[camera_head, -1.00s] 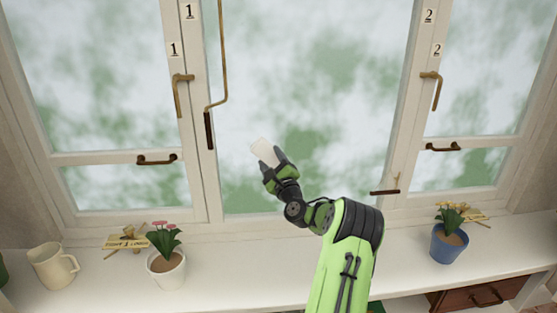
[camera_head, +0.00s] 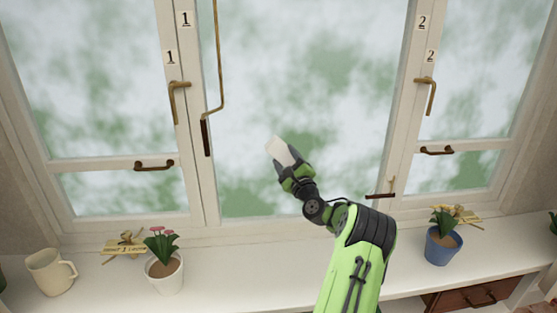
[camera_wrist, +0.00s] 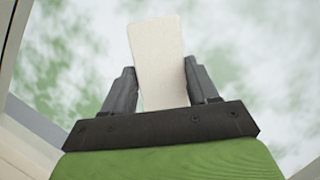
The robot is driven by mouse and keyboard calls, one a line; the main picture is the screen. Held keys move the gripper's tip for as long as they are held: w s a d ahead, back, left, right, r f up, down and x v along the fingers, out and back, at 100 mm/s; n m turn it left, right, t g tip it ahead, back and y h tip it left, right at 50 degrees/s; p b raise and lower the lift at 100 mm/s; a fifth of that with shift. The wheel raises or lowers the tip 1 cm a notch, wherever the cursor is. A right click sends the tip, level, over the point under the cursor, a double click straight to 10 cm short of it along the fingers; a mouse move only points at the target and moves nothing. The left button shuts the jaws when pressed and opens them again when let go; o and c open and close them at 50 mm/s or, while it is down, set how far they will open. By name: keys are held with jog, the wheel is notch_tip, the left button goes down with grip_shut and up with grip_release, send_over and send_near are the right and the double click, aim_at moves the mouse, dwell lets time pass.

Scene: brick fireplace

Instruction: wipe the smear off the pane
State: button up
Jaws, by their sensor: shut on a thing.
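My gripper (camera_head: 291,167) is shut on a white block (camera_head: 280,151), which sticks out past the fingertips in front of the middle window pane (camera_head: 330,100). In the wrist view the block (camera_wrist: 160,60) stands between the two dark fingers, tilted slightly. I cannot tell whether it touches the glass. The pane looks mottled white and green all over, and I cannot pick out a separate smear from this. Part of the pane is hidden behind my gripper and arm.
Brass handles (camera_head: 178,97) and a long hanging rod (camera_head: 219,60) are on the frames. On the white sill (camera_head: 230,265) stand a cream mug (camera_head: 48,272), a white flowerpot (camera_head: 164,275) and a blue flowerpot (camera_head: 442,246). The sill's middle is clear beside my arm.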

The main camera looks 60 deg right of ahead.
jog(key=shift+s+d+r+p, duration=0.1)
jog(key=shift+s+d+p, duration=0.3)
jog(key=shift+s+d, duration=1.1)
jog(key=shift+s+d+p, duration=0.35)
jog(key=shift+s+d, duration=0.9)
jog(key=shift+s, duration=0.3)
jog(key=shift+s+d+p, duration=0.25)
jog(key=shift+s+d, duration=0.9)
jog(key=shift+s, duration=0.25)
jog(key=shift+s+d+p, duration=0.25)
jog(key=shift+s+d, duration=0.9)
jog(key=shift+s, duration=0.2)
jog(key=shift+a, duration=0.1)
jog(key=shift+s+a+b, duration=0.7)
jog(key=shift+s+a, duration=1.25)
jog(key=shift+a, duration=0.3)
jog(key=shift+s+a+b, duration=0.5)
jog(key=shift+s+a, duration=0.45)
jog(key=shift+a, duration=0.15)
